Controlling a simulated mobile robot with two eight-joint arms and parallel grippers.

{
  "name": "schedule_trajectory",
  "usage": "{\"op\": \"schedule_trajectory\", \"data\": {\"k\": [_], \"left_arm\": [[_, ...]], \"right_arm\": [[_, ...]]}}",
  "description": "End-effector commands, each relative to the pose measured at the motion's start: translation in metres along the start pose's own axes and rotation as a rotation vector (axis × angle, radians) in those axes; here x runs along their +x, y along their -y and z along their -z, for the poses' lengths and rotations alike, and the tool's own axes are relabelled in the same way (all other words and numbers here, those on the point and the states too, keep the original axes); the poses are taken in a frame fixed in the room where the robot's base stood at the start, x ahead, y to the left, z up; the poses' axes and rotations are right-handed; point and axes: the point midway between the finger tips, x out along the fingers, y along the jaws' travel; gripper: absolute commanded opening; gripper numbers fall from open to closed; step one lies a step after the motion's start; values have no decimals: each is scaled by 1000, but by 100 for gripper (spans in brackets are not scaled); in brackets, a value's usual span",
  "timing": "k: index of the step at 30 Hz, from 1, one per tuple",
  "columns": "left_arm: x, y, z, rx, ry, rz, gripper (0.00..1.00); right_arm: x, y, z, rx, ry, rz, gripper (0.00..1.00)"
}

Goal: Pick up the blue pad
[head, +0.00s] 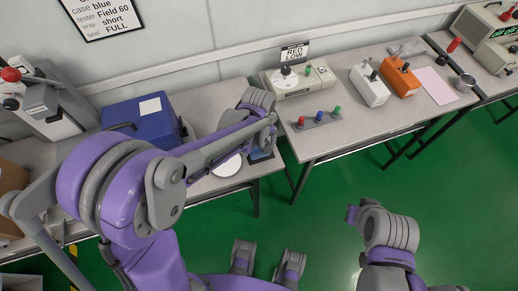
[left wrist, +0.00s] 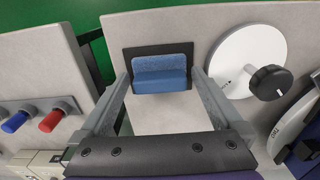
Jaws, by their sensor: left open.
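The blue pad (left wrist: 161,75) is a small block with a raised back and a lower front step. It sits on a dark mat (left wrist: 128,56) on the grey table. In the head view, the blue pad (head: 262,154) shows only partly, below my left wrist. My left gripper (left wrist: 161,82) is open, its two fingers on either side of the pad, with gaps between them and it. Nothing is held. I cannot tell how high the fingertips are above the table. Part of my right arm shows at lower right in the head view; its jaws do not show.
A white dial with a black knob (left wrist: 268,82) stands close to the right finger. A blue case (head: 143,120) stands left on the same table. A button strip (head: 320,119) and several testers, including an orange one (head: 399,78), are on the neighbouring table, across a gap.

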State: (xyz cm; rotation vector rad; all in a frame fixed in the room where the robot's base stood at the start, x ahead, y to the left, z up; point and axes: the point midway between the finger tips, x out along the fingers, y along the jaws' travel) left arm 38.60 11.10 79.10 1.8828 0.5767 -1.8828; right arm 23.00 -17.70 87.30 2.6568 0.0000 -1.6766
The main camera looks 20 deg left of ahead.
Motion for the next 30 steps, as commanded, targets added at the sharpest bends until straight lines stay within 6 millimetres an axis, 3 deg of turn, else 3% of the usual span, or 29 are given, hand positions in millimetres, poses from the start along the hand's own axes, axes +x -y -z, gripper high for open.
{"op": "schedule_trajectory", "data": {"k": [2,14,23,30], "left_arm": [[0,0,0,0,0,0,100],[0,0,0,0,0,0,30],[-7,0,0,0,0,0,30],[-52,0,0,0,0,0,30]], "right_arm": [[0,0,0,0,0,0,0],[0,0,0,0,0,0,0],[-1,0,1,0,0,0,0],[-6,0,4,0,-3,0,0]]}}
